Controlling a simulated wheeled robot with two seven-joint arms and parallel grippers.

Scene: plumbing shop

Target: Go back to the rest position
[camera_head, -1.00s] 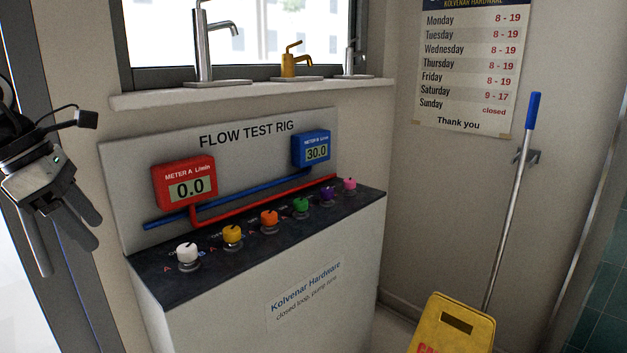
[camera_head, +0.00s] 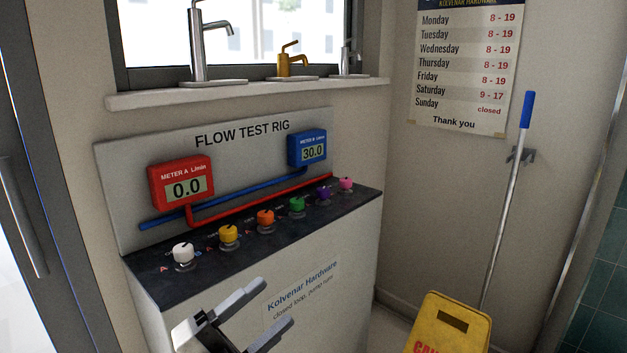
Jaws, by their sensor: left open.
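My left gripper (camera_head: 268,313) is at the bottom of the head view, in front of the white cabinet front of the flow test rig (camera_head: 345,265). Its two fingers are apart and nothing is between them. It is below the row of knobs and appears clear of them. On the rig, the red meter A (camera_head: 181,183) reads 0.0 and the blue meter B (camera_head: 308,149) reads 30.0. White (camera_head: 183,252), yellow (camera_head: 228,234), orange (camera_head: 265,218), green, purple and pink (camera_head: 345,184) knobs stand along the dark top. My right gripper is not in view.
A window sill (camera_head: 250,92) with several faucets is above the rig. A yellow caution sign (camera_head: 447,325) stands on the floor at the lower right, by a blue-handled pole (camera_head: 510,190). A grey door frame (camera_head: 50,200) is at the left.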

